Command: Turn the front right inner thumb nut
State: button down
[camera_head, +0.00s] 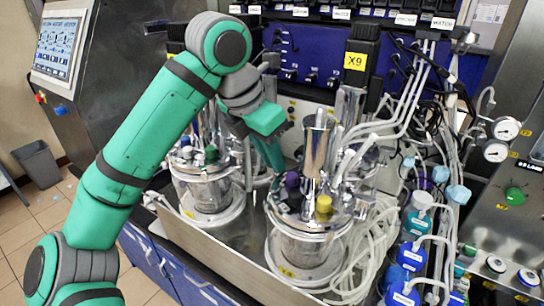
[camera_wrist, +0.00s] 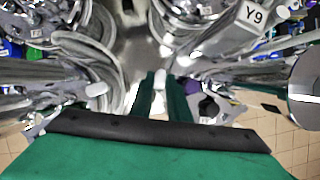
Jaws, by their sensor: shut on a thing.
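Two glass bioreactor vessels with metal lids stand on the bench, a left one (camera_head: 203,192) and a right one (camera_head: 305,247). My gripper (camera_head: 274,163) points down at the far left side of the right vessel's lid, between the two vessels. In the wrist view, the green fingertips (camera_wrist: 159,90) are close together, shut on a small pale, shiny piece (camera_wrist: 159,78). It appears to be the thumb nut at the lid's rim, but it is mostly hidden by the fingers. In the head view, the fingers and lid fittings hide the nut.
Loose pale tubing (camera_head: 375,245) crowds the right side. Blue-capped bottles (camera_head: 411,256) stand farther right. A control screen (camera_head: 60,45) is at upper left.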

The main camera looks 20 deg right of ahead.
jog(key=m+g, duration=0.1)
jog(key=m, duration=0.3)
jog(key=shift+w+a+g, duration=0.1)
jog(key=shift+w+g, duration=0.05)
jog(key=shift+g, duration=0.25)
jog(key=m, duration=0.2)
jog(key=m+g, duration=0.1)
jog(key=m, duration=0.1)
jog(key=shift+w+m+g, duration=0.2)
jog(key=shift+m+g, duration=0.1)
jog(key=shift+m, duration=0.1)
jog(key=m, duration=0.2)
jog(key=m+g+y, duration=0.1)
jog(key=m, duration=0.2)
jog(key=shift+w+g, duration=0.2)
jog(key=shift+g, duration=0.1)
jog(key=shift+w+d+m+g+y, duration=0.15)
jog(key=shift+m+y, duration=0.1)
jog(key=shift+m, duration=0.5)
jog(key=shift+s+d+m+g+y, duration=0.15)
jog(key=shift+m+y, duration=0.1)
jog(key=shift+m, duration=0.5)
jog(key=c, duration=1.7)
grip_release()
jog(key=shift+w+r, duration=0.1)
jog(key=shift+v, duration=3.6)
